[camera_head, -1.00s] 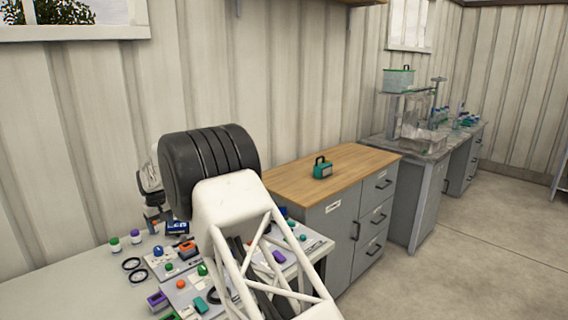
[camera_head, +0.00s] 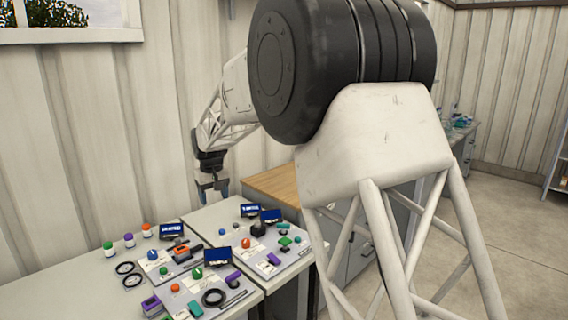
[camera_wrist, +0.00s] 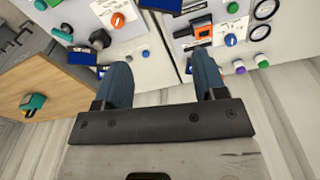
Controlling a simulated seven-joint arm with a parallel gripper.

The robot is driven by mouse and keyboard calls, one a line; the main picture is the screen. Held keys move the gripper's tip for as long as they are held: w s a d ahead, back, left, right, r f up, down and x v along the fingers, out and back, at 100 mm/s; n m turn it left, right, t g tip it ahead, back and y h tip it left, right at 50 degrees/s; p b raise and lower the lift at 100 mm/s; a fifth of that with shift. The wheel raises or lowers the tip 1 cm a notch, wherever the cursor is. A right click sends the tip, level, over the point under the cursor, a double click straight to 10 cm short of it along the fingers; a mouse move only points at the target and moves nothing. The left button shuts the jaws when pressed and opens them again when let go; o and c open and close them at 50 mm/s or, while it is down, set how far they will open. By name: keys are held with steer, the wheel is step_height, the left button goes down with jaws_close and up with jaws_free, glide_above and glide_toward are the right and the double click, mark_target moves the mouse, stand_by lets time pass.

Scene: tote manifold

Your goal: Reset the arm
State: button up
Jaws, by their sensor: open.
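My gripper (camera_head: 213,186) hangs from my arm above the back of the white bench, near the wall, in the head view. In the wrist view my gripper (camera_wrist: 162,80) shows two blue-grey fingers spread well apart with nothing between them. The fingers stand over the gap between two panels of controls. My white lattice arm link and black joint fill the middle and right of the head view and hide part of the room behind.

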steer(key=s+d+r+m, duration=0.1)
steer(key=s+d+r, duration=0.2)
steer(key=s+d, duration=0.5)
steer(key=s+d+r+m+t, duration=0.1)
steer(key=s+d+r, duration=0.2)
steer(key=s+d, duration=0.45)
steer(key=s+d+r+m, duration=0.1)
steer(key=s+d+r, duration=0.3)
steer(key=d, duration=0.6)
steer(key=s+d+f+m, duration=0.1)
steer(key=s+d, duration=0.4)
steer(key=s, duration=0.5)
steer(key=s+d+f+m, duration=0.1)
steer(key=s+d+f, duration=0.3)
steer(key=s, duration=0.7)
steer(key=s+d+f+m, duration=0.2)
steer(key=s+d, duration=0.4)
steer(key=s, duration=0.4)
steer(key=shift+s+d+f+t+h, duration=0.15)
steer(key=shift+s+f+t+h, duration=0.2)
steer(key=shift+f, duration=0.35)
